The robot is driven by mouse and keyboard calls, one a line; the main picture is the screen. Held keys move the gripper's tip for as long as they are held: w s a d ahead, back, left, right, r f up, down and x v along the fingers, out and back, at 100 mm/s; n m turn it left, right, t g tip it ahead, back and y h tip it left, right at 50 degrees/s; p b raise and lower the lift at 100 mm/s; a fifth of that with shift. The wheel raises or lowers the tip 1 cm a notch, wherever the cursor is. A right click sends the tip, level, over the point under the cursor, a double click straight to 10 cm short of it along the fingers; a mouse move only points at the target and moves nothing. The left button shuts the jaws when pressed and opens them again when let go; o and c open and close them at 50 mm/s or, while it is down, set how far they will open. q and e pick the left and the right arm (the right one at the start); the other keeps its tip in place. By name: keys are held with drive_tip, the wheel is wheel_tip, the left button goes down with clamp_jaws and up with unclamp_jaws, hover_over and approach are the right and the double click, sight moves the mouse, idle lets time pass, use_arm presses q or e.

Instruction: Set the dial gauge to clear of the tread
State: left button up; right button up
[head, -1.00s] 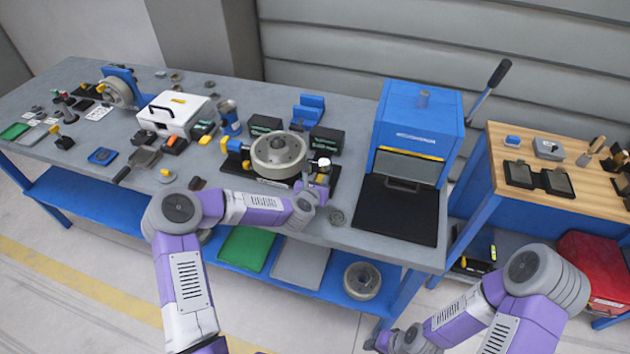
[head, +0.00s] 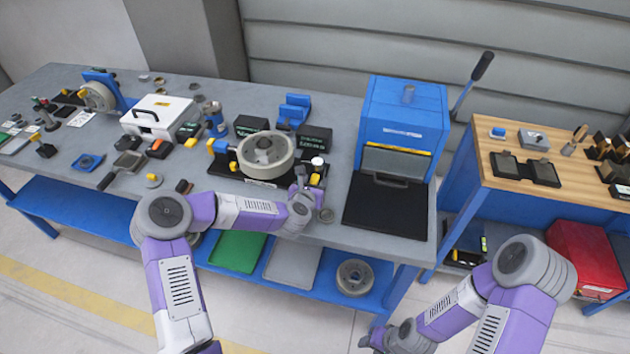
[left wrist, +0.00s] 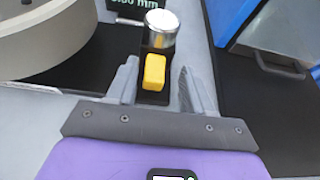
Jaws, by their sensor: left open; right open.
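The dial gauge (left wrist: 161,26) has a round silver head with a thin stem toward the wheel, and a yellow block (left wrist: 154,72) on its dark slide on my side. In the head view its white top (head: 317,161) shows right of the grey wheel (head: 266,152). The wheel's rim also shows in the left wrist view (left wrist: 50,35). My left gripper (left wrist: 157,85) is open, its fingers on either side of the yellow block, with gaps visible; it also shows in the head view (head: 309,185). My right gripper (head: 374,340) is low at the bottom, away from the bench, open.
A blue press (head: 402,120) with a black mat (head: 390,208) stands right of the gauge. A black display (head: 314,139) stands behind it. A wooden-topped bench (head: 560,185) is at right.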

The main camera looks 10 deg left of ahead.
use_arm(q)
drive_tip(key=v, duration=0.6)
drive_tip(key=shift+s+r, duration=0.1)
drive_tip(key=shift+s, duration=0.05)
idle(0.3)
